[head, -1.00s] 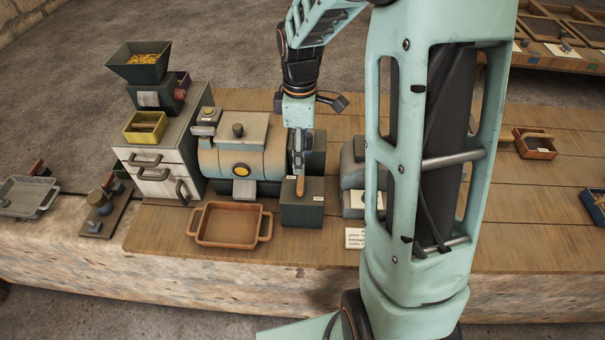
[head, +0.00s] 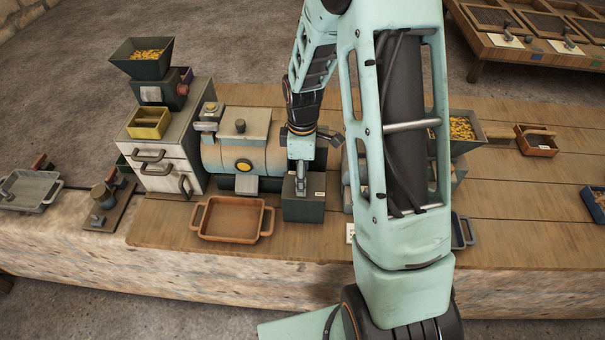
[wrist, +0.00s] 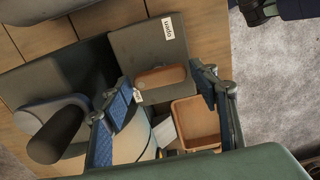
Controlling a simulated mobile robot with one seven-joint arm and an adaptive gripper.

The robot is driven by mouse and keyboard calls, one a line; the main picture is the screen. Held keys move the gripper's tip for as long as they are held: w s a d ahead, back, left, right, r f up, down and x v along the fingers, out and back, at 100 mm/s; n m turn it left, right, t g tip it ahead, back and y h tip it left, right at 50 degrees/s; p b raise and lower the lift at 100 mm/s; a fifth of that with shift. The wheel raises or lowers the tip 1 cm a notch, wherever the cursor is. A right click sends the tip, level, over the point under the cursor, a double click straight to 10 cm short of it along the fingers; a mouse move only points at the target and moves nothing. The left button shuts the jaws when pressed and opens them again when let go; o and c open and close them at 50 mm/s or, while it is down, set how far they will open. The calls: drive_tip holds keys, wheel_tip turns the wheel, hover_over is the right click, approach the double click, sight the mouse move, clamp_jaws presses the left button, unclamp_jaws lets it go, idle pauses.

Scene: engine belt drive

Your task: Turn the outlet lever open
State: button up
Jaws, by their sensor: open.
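A dark box (head: 303,209) with a small white label stands in front of the barrel-shaped engine body (head: 238,152). My gripper (head: 301,188) points down over the box and hides the handle in the head view. In the wrist view my gripper (wrist: 164,95) is open, with fingers spread to either side of the handle. Contact cannot be told.
An orange tray (head: 232,218) stands left of the box, and a white drawer cabinet (head: 165,165) stands beyond it. A hopper of yellow grain (head: 462,127) is at right, partly behind my arm.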

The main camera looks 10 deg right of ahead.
drive_tip(key=shift+c, duration=0.6)
drive_tip(key=c, duration=0.8)
drive_tip(key=shift+o, duration=0.2)
drive_tip(key=shift+m, duration=0.3)
drive_tip(key=m+b, duration=0.2)
drive_tip(key=shift+f+m, duration=0.1)
drive_tip(key=shift+m, duration=0.3)
drive_tip(key=m+b, duration=0.1)
drive_tip(key=m, duration=0.2)
drive_tip(key=shift+m+b, duration=0.3)
drive_tip(key=m+b, duration=0.1)
drive_tip(key=m, duration=0.4)
drive_tip(key=m+b, duration=0.1)
drive_tip(key=m, duration=0.4)
drive_tip(key=shift+m, duration=0.4)
